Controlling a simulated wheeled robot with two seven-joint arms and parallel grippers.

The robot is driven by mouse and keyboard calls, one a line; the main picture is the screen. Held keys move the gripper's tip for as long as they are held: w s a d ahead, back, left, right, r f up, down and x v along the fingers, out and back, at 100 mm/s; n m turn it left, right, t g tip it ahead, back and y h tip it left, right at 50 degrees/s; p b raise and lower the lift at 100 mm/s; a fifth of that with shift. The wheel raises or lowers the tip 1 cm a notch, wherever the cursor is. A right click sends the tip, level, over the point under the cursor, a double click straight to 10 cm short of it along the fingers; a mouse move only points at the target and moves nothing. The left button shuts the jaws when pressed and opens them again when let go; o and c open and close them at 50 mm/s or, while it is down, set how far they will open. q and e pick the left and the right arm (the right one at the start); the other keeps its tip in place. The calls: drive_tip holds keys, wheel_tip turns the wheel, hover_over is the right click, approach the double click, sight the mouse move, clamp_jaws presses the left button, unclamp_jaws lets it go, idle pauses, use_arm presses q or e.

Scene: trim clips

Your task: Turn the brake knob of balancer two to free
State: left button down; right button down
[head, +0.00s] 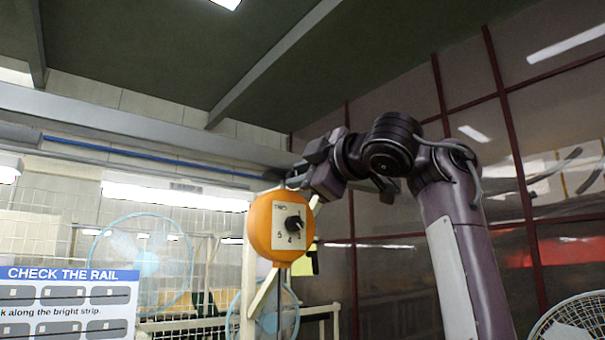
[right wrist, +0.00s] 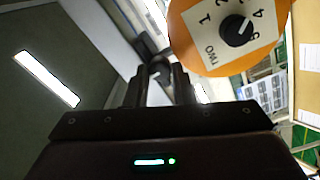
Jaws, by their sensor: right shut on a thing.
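Balancer two (head: 262,226) is an orange round housing hanging below the rail, with a pale plate marked TWO and numbers. Its black knob (head: 294,223) stands out from the plate. The knob also shows in the right wrist view (right wrist: 236,31), with a white mark on it; I cannot tell for sure which mark it points at. My right gripper (head: 299,180) is at the top of the housing, above the knob and apart from it. In the right wrist view its fingers (right wrist: 160,84) are closed on a small grey part (right wrist: 158,67), perhaps the balancer's hanger. My left gripper is not in view.
A blue-and-white sign (head: 68,300) reads CHECK THE RAIL at lower left. A blue-rimmed fan (head: 148,262) stands behind a wire fence. Another fan (head: 572,322) is at lower right. Dark glossy panels (head: 400,265) lie behind my right arm. An overhead beam (head: 130,130) crosses the left.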

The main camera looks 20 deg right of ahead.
drive_tip(key=c, duration=1.2)
unclamp_jaws()
drive_tip(key=shift+w, duration=0.1)
drive_tip(key=shift+c, duration=0.2)
drive_tip(key=b+v, duration=0.5)
drive_tip(key=v, duration=0.2)
drive_tip(key=shift+s, duration=0.4)
drive_tip(key=shift+w+d, duration=0.1)
